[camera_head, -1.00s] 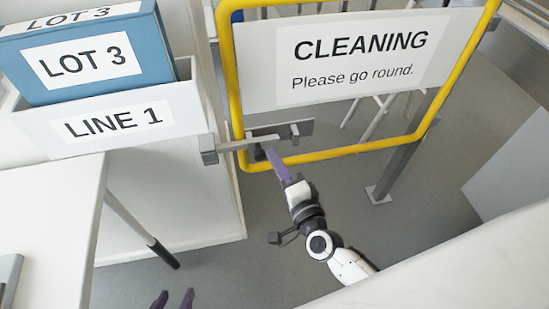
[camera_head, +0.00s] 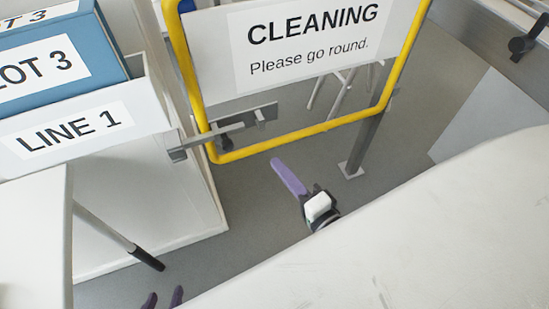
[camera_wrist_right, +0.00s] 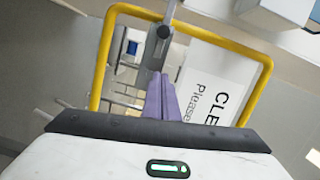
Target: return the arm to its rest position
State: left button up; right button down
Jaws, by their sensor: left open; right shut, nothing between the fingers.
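My right gripper (camera_head: 278,163) shows in the head view below the yellow gate frame, with its purple fingers together and empty. It is apart from the grey latch (camera_head: 225,136) at the gate's lower left corner. In the right wrist view the shut purple fingers (camera_wrist_right: 161,98) point toward the gate, with the latch behind them.
A yellow-framed gate (camera_head: 285,142) carries a "CLEANING Please go round." sign (camera_head: 310,40). A blue LOT 3 box (camera_head: 60,65) sits in a white LINE 1 bin (camera_head: 70,130) at left. A white table (camera_head: 30,230) is at lower left. Grey floor is clear around the right gripper.

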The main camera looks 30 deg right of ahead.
dwell(0.5)
jog(key=s+a+f+n+g+y+p, duration=0.1)
jog(key=s+a+f+n+g+y, duration=0.25)
jog(key=a+n, duration=0.4)
jog(key=s+d+f+n+g+h+p, duration=0.1)
jog(key=s+d+f+n+g+h, duration=0.1)
jog(key=s+f+n+g, duration=0.3)
notch_tip(320, 180, down, 2)
jog(key=s+n, duration=0.2)
jog(key=n, duration=0.2)
jog(key=shift+s+d+f+n, duration=0.15)
jog(key=shift+d+f+n, duration=0.1)
jog(key=shift+n, duration=0.1)
jog(key=shift+h, duration=0.25)
